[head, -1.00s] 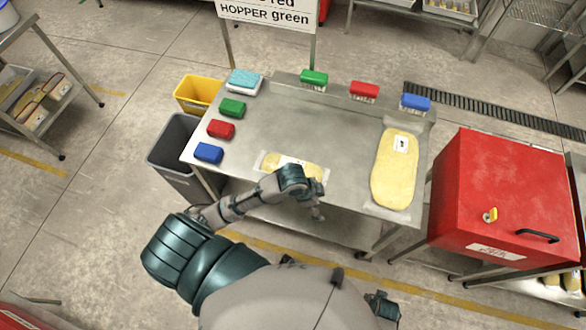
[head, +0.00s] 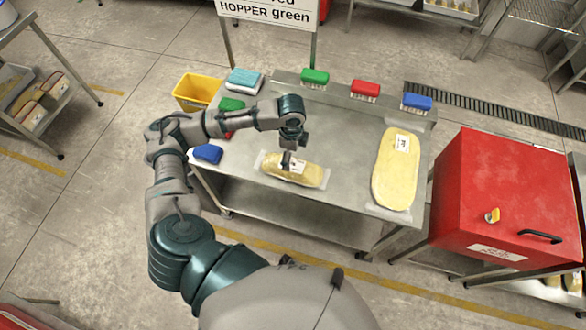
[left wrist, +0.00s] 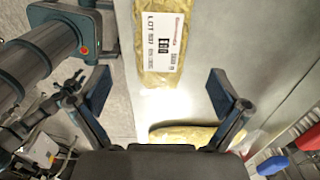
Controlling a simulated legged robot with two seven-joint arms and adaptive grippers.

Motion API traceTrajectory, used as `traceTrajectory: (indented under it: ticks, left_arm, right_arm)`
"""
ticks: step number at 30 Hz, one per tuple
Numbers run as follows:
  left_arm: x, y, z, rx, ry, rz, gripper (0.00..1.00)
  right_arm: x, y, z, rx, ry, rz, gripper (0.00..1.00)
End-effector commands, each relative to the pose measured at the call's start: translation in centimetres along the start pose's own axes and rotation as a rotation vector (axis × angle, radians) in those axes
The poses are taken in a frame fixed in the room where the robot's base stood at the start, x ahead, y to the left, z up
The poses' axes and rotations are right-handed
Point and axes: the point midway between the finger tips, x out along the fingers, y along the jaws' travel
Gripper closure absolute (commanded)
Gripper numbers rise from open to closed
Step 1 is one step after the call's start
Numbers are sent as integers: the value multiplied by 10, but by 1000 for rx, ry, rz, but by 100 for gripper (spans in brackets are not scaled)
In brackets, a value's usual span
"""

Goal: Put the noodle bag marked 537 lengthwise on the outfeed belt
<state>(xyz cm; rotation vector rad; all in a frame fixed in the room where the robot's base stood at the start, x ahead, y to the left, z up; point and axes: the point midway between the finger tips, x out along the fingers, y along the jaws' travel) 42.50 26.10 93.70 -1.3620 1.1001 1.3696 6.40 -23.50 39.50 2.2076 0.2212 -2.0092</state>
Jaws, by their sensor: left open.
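A small noodle bag (head: 293,169) with a white label lies flat near the front edge of the steel table. In the left wrist view the same bag (left wrist: 160,73) shows at the top, its label seeming to read LOT 537. A larger noodle bag (head: 395,178) lies at the table's right end; its edge shows in the left wrist view (left wrist: 185,135). My left gripper (head: 290,163) is over the small bag, its fingers apart and empty in the left wrist view (left wrist: 158,85). My right gripper is out of view. I cannot pick out an outfeed belt.
The steel table (head: 345,130) has bare room between the bags. Green (head: 314,77), red (head: 365,89) and blue (head: 417,102) brushes stand along its back. A blue block (head: 208,153) sits at the left. A red cabinet (head: 500,195) stands right, a yellow bin (head: 197,92) left.

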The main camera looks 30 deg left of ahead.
Motion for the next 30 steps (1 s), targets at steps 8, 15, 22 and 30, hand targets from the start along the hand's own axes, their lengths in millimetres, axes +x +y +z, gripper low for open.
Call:
traceTrajectory:
  ticks: [8,15,22,30]
  left_arm:
    - [48,0,0,0,0,0,0]
    - [72,-1,-3,0,-2,1,0]
    - [101,-2,-3,0,0,-1,0]
    - [103,-2,-2,0,1,-2,5]
  right_arm:
    - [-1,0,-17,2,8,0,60]
    - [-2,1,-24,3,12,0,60]
    - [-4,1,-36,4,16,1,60]
    - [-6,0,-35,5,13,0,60]
